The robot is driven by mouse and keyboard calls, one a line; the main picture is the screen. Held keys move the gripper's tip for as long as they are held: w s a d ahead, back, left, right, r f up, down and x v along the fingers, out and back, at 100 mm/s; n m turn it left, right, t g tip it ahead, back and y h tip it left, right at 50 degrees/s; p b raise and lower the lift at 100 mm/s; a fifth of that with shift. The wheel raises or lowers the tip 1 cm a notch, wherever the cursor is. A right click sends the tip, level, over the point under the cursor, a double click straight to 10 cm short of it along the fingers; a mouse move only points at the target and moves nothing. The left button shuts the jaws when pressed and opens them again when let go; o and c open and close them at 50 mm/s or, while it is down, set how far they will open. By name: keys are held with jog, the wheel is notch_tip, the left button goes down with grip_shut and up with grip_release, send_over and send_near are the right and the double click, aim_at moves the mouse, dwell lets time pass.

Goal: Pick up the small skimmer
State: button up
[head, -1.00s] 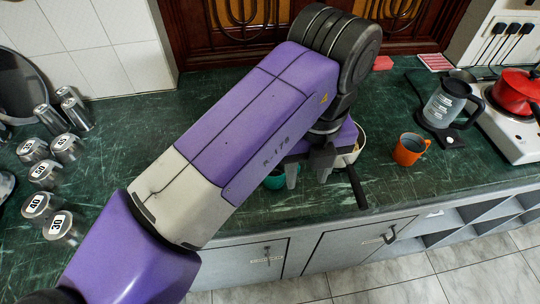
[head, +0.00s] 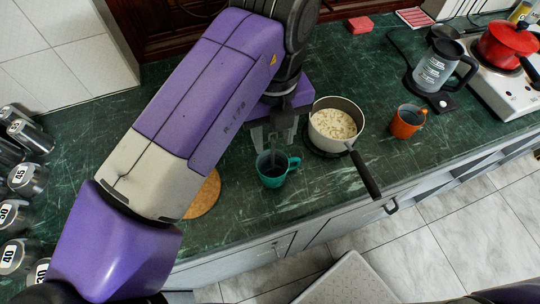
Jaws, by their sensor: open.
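A teal mug (head: 277,181) stands on the green counter just below my gripper. A thin dark handle (head: 273,146), which looks like the small skimmer's, rises from the mug. The skimmer's lower end is hidden inside the mug. My gripper (head: 274,141) is open and points down over the mug. Its two fingers are on either side of the thin handle in the picture. I cannot tell whether either finger touches it.
A pot with pale contents (head: 335,124) stands right of the mug, its black handle (head: 366,175) reaching over the front edge. An orange mug (head: 407,121), a kettle (head: 437,68) and a red pot (head: 507,45) stand further right. A round wooden board (head: 206,195) lies left, partly behind my arm.

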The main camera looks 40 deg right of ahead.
aim_at(273, 157)
jog(key=f, duration=0.5)
jog(key=shift+w+d+f+p, duration=0.15)
jog(key=shift+w+f+p, duration=0.15)
jog(key=shift+f, duration=0.1)
jog(key=shift+c, duration=0.4)
grip_shut()
